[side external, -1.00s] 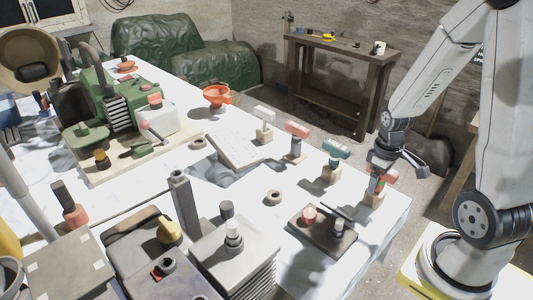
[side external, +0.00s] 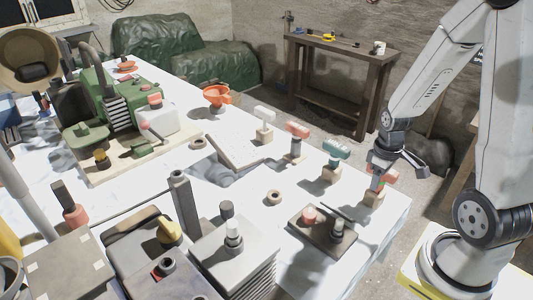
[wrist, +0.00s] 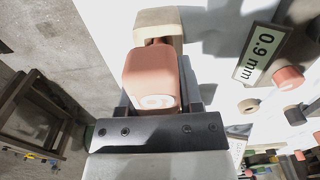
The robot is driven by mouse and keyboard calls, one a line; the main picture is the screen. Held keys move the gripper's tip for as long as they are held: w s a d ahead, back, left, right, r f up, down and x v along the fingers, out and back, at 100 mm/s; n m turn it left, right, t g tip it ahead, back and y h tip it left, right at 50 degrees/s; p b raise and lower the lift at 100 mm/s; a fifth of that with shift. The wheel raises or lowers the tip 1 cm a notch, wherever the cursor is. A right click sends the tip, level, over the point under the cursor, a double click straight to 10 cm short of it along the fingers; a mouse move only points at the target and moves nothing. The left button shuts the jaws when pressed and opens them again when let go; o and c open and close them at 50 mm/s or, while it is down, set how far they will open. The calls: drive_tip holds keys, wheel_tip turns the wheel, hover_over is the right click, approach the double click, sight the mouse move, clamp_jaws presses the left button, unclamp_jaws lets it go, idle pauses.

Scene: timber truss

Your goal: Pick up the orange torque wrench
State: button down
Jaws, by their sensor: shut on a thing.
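My gripper (side external: 380,170) is at the nearest of a row of small wooden stands along the table's right edge. It is shut on the orange torque wrench (side external: 391,177), whose head shows beside the fingers. In the wrist view the wrench (wrist: 150,78) fills the space between the jaws, with a pale mark on its orange block. Its wooden stand (side external: 374,197) is directly below and also shows in the wrist view (wrist: 159,22). The wrench still appears to be at its stand; I cannot tell whether it is lifted clear. The lower shaft is partly hidden.
A teal-headed tool (side external: 336,149), a red-orange-headed tool (side external: 297,129) and a white-headed tool (side external: 264,112) stand in line farther back. A dark plate (side external: 322,232) with two knobs lies left of my gripper. Space above the row is free.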

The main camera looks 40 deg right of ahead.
drive_tip(key=shift+r, duration=0.15)
drive_tip(key=shift+r, duration=4.9)
drive_tip(key=c, duration=1)
unclamp_jaws()
clamp_jaws()
